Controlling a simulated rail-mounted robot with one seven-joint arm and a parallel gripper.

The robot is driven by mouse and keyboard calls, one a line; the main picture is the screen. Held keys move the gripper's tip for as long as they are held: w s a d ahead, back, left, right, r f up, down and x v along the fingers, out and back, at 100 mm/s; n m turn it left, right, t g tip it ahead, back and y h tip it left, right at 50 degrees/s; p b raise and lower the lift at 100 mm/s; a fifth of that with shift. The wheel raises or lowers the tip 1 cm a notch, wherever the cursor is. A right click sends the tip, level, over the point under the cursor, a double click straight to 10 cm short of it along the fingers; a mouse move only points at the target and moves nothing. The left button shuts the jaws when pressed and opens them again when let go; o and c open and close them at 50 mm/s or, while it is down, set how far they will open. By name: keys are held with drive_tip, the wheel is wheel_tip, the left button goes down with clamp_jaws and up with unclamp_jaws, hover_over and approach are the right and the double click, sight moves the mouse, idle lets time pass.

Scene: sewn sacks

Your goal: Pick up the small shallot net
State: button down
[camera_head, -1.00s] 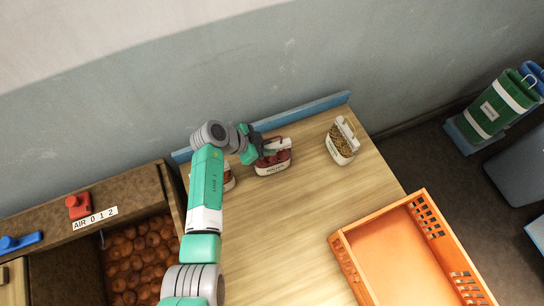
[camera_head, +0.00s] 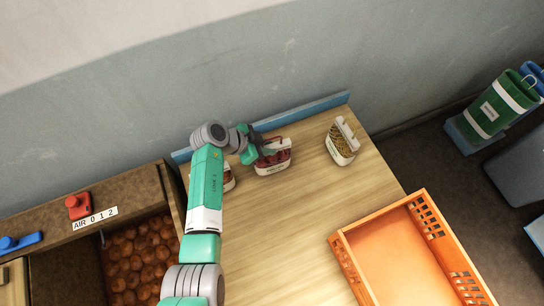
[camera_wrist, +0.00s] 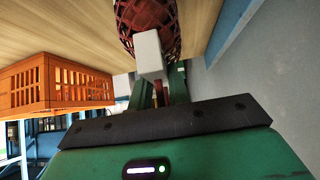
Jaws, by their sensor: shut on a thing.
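A small net of dark red bulbs with a white label band (camera_head: 273,168) stands on the wooden table near its back edge, the middle one of three nets. The label is too small to read surely. In the wrist view the red mesh (camera_wrist: 165,18) shows at the top, just beyond the fingers. My gripper (camera_head: 267,147) is at the top of this net, shut on its pale top piece (camera_wrist: 149,52), which shows between the green fingers (camera_wrist: 158,88). The net appears upright; I cannot tell any gap below it.
A net of yellowish-brown bulbs (camera_head: 341,144) stands to the right. Another net (camera_head: 228,178) is partly hidden behind my arm at left. An orange crate (camera_head: 340,258) is at front right. A blue ledge (camera_head: 308,109) runs along the table's back by the wall.

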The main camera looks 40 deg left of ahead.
drive_tip(key=shift+f, duration=0.15)
idle(0.4)
wheel_tip(320, 180, up, 10)
drive_tip(key=shift+r+p, duration=0.15)
drive_tip(key=shift+p, duration=0.4)
